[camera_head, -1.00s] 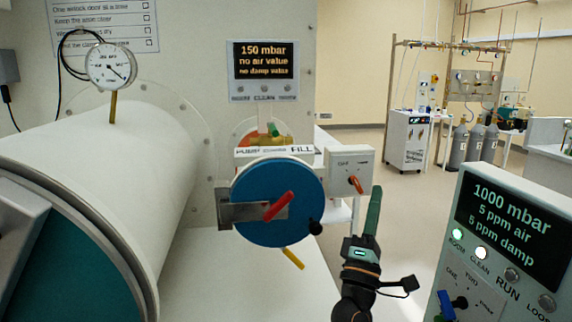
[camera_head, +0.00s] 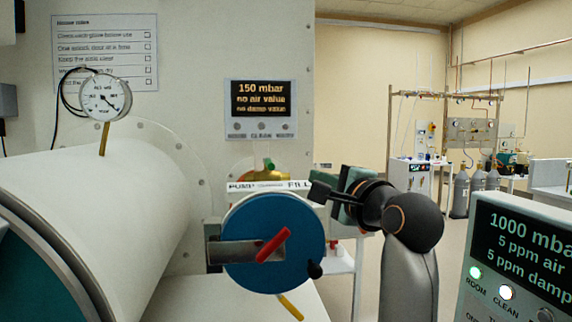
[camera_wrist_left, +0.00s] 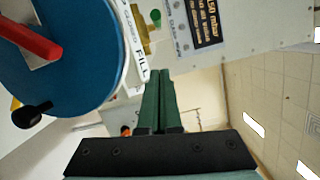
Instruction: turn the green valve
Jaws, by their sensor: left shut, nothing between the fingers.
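The green valve (camera_head: 268,163) shows as a small green handle on a brass body, behind the white plate lettered PUMP, CLOSED and FILL. Its lower part is hidden by the plate and the blue disc. It also shows near the top of the left wrist view (camera_wrist_left: 154,17). My left gripper (camera_head: 345,183) is to the right of the valve, beside the plate's FILL end, apart from the valve. In the left wrist view its green fingers (camera_wrist_left: 161,82) are together with nothing between them. My right gripper is not in view.
The blue disc (camera_head: 300,225) with a red handle (camera_head: 273,245) and black knob (camera_head: 315,270) stands below the valve. A display (camera_head: 262,98) reads 150 mbar above it. A large white cylinder (camera_head: 120,220) fills the left. A control panel (camera_head: 520,240) stands at lower right.

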